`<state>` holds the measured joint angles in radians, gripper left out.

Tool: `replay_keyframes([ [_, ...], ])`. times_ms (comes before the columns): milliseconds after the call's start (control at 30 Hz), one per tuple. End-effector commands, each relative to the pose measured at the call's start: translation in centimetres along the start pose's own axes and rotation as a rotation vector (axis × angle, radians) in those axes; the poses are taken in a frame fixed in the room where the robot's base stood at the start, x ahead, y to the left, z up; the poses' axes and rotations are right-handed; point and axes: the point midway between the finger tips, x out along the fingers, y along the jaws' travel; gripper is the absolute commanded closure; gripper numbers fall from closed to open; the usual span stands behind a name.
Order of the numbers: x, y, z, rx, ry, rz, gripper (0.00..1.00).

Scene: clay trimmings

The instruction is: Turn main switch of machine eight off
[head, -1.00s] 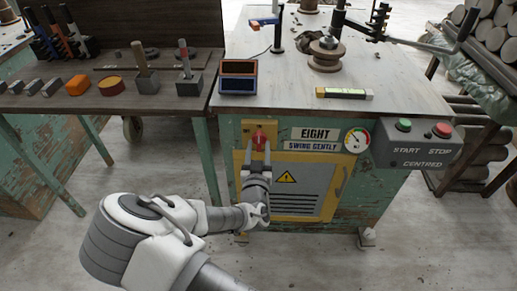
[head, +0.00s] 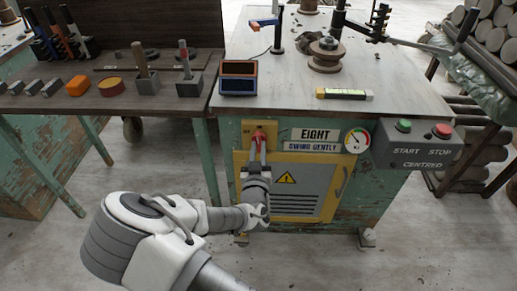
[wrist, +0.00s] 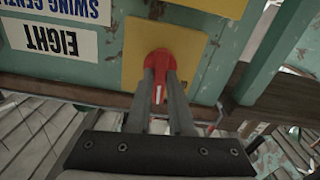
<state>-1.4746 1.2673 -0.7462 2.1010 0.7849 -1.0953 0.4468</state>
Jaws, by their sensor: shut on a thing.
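The machine marked EIGHT (head: 315,134) has a red main switch (head: 258,136) on a yellow plate at the upper left of its front. In the wrist view the red switch (wrist: 159,60) sits on its yellow plate (wrist: 136,55), with a white mark on its grip. My gripper (head: 258,152) reaches up to the switch from below. In the wrist view the two fingers of my gripper (wrist: 160,78) are shut on the red grip, one on each side. The fingers hide part of the switch and its position labels.
A start/stop box with a green button (head: 404,125) and a red button (head: 442,130) is at the right. A round gauge (head: 356,141) is beside the sign. A yellow-framed panel (head: 240,180) is below the switch. A wooden bench (head: 60,101) with tools stands at the left.

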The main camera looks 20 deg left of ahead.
Motion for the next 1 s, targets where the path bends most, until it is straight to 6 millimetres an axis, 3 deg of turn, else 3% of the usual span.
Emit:
replay_keyframes([
  [1000,-0.04,-0.18,0.13,-0.933,-0.001,0.000,1.00],
])
